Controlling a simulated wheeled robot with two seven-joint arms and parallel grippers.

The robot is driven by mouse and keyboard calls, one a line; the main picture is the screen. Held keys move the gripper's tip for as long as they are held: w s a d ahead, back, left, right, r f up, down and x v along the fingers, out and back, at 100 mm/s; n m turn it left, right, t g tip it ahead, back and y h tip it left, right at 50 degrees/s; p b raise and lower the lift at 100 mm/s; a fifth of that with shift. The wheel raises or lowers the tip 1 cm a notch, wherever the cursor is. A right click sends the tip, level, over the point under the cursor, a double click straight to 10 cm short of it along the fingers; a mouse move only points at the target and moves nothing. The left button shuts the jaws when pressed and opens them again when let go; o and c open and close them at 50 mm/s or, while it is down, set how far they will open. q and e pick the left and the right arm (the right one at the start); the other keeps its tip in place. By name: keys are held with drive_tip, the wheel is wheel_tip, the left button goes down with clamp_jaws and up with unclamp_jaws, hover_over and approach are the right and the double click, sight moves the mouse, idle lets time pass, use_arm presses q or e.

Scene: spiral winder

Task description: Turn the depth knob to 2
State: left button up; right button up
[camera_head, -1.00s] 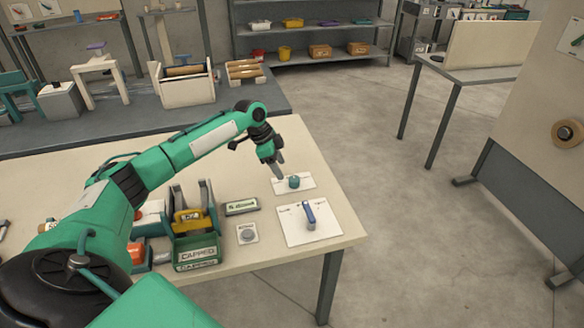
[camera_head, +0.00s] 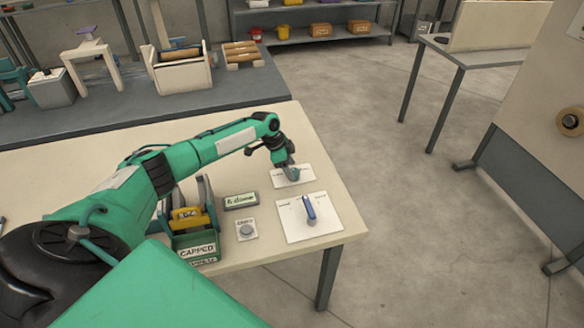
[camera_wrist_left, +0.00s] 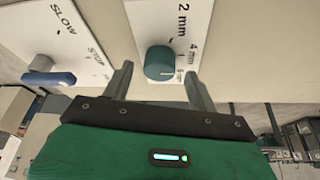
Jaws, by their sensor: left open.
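The depth knob (camera_wrist_left: 159,62) is a round teal knob on a white plate (camera_wrist_left: 198,12) marked "2 mm" and "4 mm", with a smaller mark that I cannot read surely. In the head view the knob (camera_head: 293,173) is partly hidden by my left gripper (camera_head: 288,166). In the left wrist view my left gripper (camera_wrist_left: 158,82) is open, with one finger on each side of the knob and a gap to both. Which mark the knob points at is unclear. My right gripper is not in view.
A plate (camera_head: 326,231) with a blue lever (camera_head: 309,207), marked "SLOW" and "STOP" in the wrist view, lies close by. A grey button (camera_head: 246,231), a small display (camera_head: 240,201) and a green "CAPPED" bin (camera_head: 194,247) stand to the left on the table.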

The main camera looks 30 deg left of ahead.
use_arm(q)
drive_tip(key=shift+w+d+f, duration=0.1)
drive_tip(key=shift+d+f, duration=0.1)
drive_tip(key=shift+f, duration=0.25)
drive_tip(key=shift+w+d+f, duration=0.1)
drive_tip(key=shift+w+f, duration=0.05)
drive_tip(key=shift+f, duration=0.35)
drive_tip(key=c, duration=1)
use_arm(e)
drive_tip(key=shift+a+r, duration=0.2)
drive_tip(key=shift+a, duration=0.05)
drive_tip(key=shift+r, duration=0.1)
